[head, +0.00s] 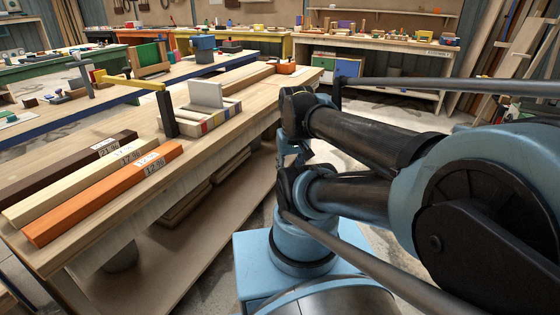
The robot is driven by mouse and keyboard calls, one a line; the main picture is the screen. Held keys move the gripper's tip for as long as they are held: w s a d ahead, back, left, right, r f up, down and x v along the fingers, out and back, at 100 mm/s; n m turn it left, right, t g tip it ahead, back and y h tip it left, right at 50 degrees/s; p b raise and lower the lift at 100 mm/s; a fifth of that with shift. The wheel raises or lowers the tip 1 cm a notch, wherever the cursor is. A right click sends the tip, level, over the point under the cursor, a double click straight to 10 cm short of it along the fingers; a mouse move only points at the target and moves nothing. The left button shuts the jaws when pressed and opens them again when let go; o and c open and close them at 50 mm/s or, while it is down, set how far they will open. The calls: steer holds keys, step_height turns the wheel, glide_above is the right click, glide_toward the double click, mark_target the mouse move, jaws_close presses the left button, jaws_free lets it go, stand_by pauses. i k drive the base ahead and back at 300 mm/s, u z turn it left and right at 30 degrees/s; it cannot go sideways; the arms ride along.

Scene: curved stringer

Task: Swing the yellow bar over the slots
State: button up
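The yellow bar (130,81) is raised above the wooden workbench. Its right end meets the top of a dark upright post (167,112), and its left end lies near a grey upright (84,76); I cannot tell if they touch. Right of the dark post stands a low striped block (212,116), which seems to hold the slots. A pale grey plate (206,94) stands upright on or in it. The bar points left, away from this block. My arm fills the right side, but my gripper is not in view.
Dark brown (62,165), cream (80,184) and orange (105,192) beams with printed labels lie on the near bench (190,165). Other benches line the walls.

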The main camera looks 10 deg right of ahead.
mark_target(128, 82)
steer(key=u, duration=0.4)
steer(key=k, duration=0.3)
steer(key=u, duration=0.75)
